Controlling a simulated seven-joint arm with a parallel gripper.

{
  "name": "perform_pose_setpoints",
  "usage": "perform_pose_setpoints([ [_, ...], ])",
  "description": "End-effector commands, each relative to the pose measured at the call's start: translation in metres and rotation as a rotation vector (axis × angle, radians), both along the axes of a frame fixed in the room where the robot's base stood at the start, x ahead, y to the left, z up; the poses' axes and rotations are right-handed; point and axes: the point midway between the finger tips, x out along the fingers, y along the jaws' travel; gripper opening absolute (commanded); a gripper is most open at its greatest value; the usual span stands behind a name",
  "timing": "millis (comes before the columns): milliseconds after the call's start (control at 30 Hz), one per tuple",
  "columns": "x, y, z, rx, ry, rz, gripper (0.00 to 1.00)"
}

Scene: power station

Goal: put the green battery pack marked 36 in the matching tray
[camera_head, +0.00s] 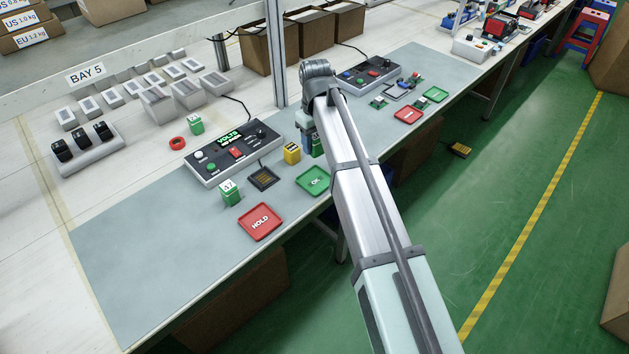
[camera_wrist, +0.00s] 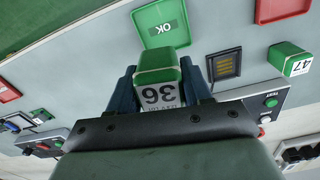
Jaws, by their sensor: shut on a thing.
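The green battery pack (camera_wrist: 157,62) marked 36 sits between the fingers of my gripper (camera_wrist: 160,82) in the wrist view, its white label facing the camera. My gripper is shut on it. In the head view my arm hides most of the gripper and pack. The green tray marked OK (camera_head: 313,181) lies near the bench's front edge; it also shows just beyond the pack in the wrist view (camera_wrist: 160,20). The red tray marked HOLD (camera_head: 260,222) lies to its left. Both trays look empty.
A tester (camera_head: 232,152) with a lit green display stands behind a dark contact pad (camera_head: 264,178). A green pack marked 47 (camera_head: 230,194) stands left of the pad, a yellow pack (camera_head: 292,153) right of it. Another green pack (camera_head: 196,124) stands farther back. The bench's left front is clear.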

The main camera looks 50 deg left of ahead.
Motion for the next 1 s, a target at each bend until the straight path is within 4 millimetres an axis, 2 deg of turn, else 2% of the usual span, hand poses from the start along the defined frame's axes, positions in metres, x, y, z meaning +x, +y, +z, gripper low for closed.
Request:
perform_pose_setpoints([
  [33,-0.007,-0.009,-0.001,0.000,0.001,0.024,0.06],
  [100,-0.010,-0.012,-0.002,-0.003,0.002,0.066,0.06],
  [367,-0.010,-0.011,-0.010,-0.007,0.004,0.143,0.06],
  [700,-0.010,-0.011,-0.059,-0.007,0.004,0.144,0.06],
  [867,-0.010,-0.011,-0.069,-0.006,0.004,0.143,0.06],
  [1000,-0.010,-0.011,-0.085,-0.007,0.004,0.143,0.06],
])
